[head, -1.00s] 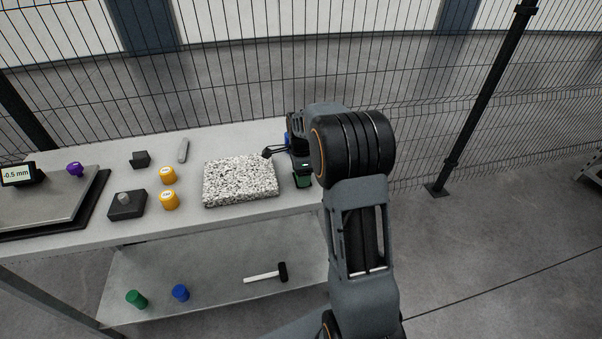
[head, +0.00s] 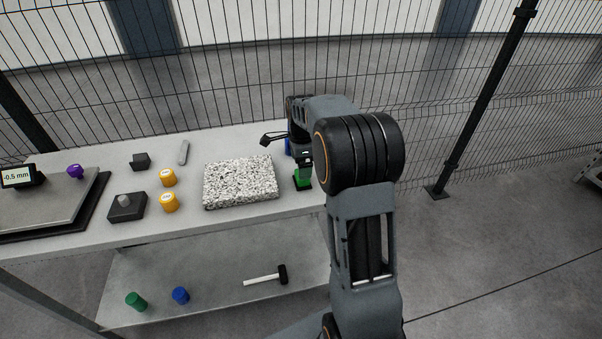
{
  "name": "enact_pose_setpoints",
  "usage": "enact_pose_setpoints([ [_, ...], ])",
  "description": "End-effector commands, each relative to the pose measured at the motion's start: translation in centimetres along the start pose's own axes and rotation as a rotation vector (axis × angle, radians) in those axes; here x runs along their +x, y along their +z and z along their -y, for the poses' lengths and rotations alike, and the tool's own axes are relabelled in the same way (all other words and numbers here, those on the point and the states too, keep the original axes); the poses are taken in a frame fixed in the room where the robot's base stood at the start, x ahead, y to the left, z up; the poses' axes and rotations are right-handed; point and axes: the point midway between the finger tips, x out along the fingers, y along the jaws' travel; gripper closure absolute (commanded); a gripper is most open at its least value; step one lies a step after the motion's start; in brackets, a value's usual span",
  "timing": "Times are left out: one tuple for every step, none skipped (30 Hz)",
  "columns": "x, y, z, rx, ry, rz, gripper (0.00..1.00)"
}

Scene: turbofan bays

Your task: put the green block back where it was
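The green block (head: 302,183) is at the right end of the bench top, to the right of the speckled stone slab. My gripper (head: 305,171) points down right above the green block, and my arm partly covers the view of it. The fingertips are at or just over the block's top. They are too small and hidden to tell whether they grip it.
A blue object (head: 288,144) stands behind my wrist, partly hidden. The speckled slab (head: 240,182) lies close on the left. A wire fence (head: 250,75) runs behind the bench.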

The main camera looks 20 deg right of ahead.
Motion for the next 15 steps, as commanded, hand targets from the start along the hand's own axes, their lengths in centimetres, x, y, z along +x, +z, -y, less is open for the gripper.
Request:
enact_pose_setpoints([
  [-1.1, 0.0, 0.0, 0.000, -0.005, 0.000, 0.11],
  [-1.7, 0.0, 0.0, 0.000, -0.004, 0.000, 0.11],
  [-2.4, 0.0, 0.1, 0.000, -0.004, 0.000, 0.11],
  [-2.9, 0.0, 0.0, 0.000, -0.002, 0.000, 0.11],
  [-3.4, 0.0, 0.0, 0.000, -0.003, 0.000, 0.11],
  [-4.1, 0.0, 0.0, 0.000, -0.003, 0.000, 0.11],
  [-4.5, 0.0, 0.0, 0.000, -0.003, 0.000, 0.11],
  [-4.8, 0.0, 0.0, 0.000, -0.003, 0.000, 0.11],
  [-5.3, 0.0, 0.0, 0.000, -0.002, 0.000, 0.11],
  [-5.6, 0.0, 0.0, 0.000, -0.002, 0.000, 0.11],
  [-5.9, 0.0, 0.0, 0.000, -0.002, 0.000, 0.11],
  [-6.2, 0.0, 0.0, -0.003, -0.001, 0.000, 0.11],
  [-6.4, 0.1, -0.1, -0.011, -0.002, 0.000, 0.11],
  [-6.7, 0.2, -0.4, -0.027, -0.005, 0.000, 0.11],
  [-7.2, 0.5, -0.8, -0.062, -0.013, 0.000, 0.11],
])
